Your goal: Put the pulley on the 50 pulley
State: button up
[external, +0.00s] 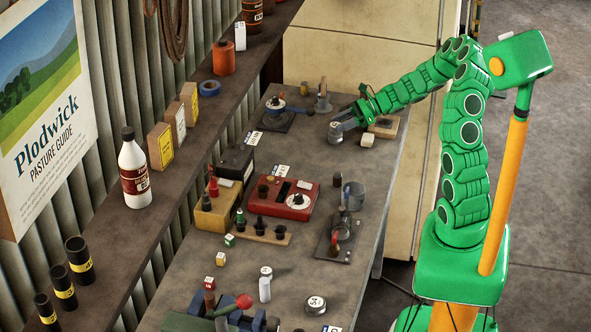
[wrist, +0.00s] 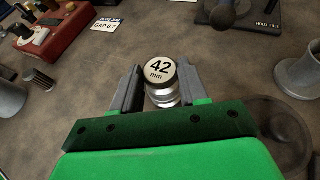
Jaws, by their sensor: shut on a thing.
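My gripper (wrist: 160,85) is shut on a small silver pulley (wrist: 161,75) whose round white top reads "42 mm". The pulley sits upright between the two grey fingers. In the external view my gripper (external: 346,120) is at the far part of the bench, with the held pulley (external: 336,132) at its fingertips. Whether the pulley touches the bench is unclear. A wider, flat silver disc with a white label (external: 316,304) lies at the near end of the bench, well apart from my gripper. Its number is too small to read surely, so I cannot confirm which is the 50 pulley.
A red box (external: 288,197), a grey cup (external: 354,195) and a dark stand (external: 334,240) occupy the middle bench. A small silver cylinder (external: 265,285) stands left of the disc. A wooden block (external: 390,127) lies beside my gripper. Bare bench surrounds the disc.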

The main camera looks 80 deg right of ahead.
jog(key=shift+f, duration=0.1)
jog(key=o, duration=1.1)
